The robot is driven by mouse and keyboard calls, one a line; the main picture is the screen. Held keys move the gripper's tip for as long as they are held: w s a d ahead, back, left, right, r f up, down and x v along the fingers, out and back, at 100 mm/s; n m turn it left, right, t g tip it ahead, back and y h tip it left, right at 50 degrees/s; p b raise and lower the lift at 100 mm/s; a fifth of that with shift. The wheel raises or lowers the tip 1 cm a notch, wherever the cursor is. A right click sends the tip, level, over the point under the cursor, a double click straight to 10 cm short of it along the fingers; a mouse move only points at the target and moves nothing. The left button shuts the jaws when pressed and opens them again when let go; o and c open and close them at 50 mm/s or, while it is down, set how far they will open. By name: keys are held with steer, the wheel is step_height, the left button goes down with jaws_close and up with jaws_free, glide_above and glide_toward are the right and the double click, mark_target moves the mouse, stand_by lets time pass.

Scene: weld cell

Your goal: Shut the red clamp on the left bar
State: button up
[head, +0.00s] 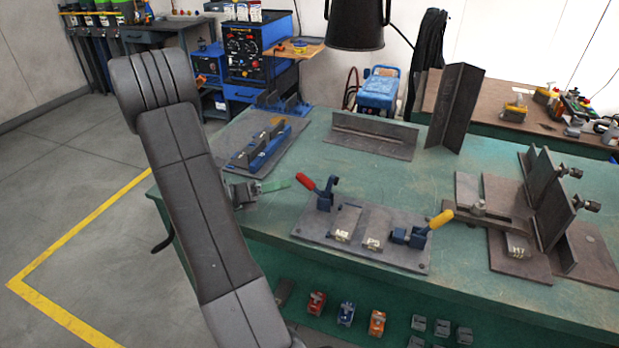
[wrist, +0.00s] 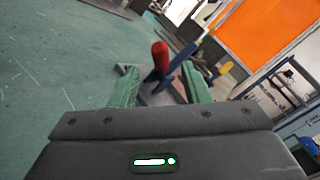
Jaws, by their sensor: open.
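The red clamp (head: 307,182) stands at the back left of a flat metal fixture plate (head: 315,233) on the green table. Its red handle leans up and to the left from a blue body (head: 325,196). The left bar (head: 345,219) lies on the plate in front of the clamp, with a small labelled block on it. My gripper (head: 284,184) is open, its green fingers just left of the red handle. In the wrist view the red handle (wrist: 160,56) shows beyond and between the open fingers (wrist: 160,85). Touch cannot be told.
A second clamp with a yellow handle (head: 441,219) stands at the plate's right end, beside another bar (head: 373,226). A blue fixture (head: 262,150) lies behind my gripper. Steel angle plates (head: 455,108) stand at the back. A larger fixture (head: 550,205) stands at the right.

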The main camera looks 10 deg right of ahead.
mark_target(302, 180)
steer(key=d, duration=0.6)
steer(key=w+d, duration=0.1)
steer(key=d, duration=0.2)
steer(key=shift+a, duration=0.1)
jaws_close()
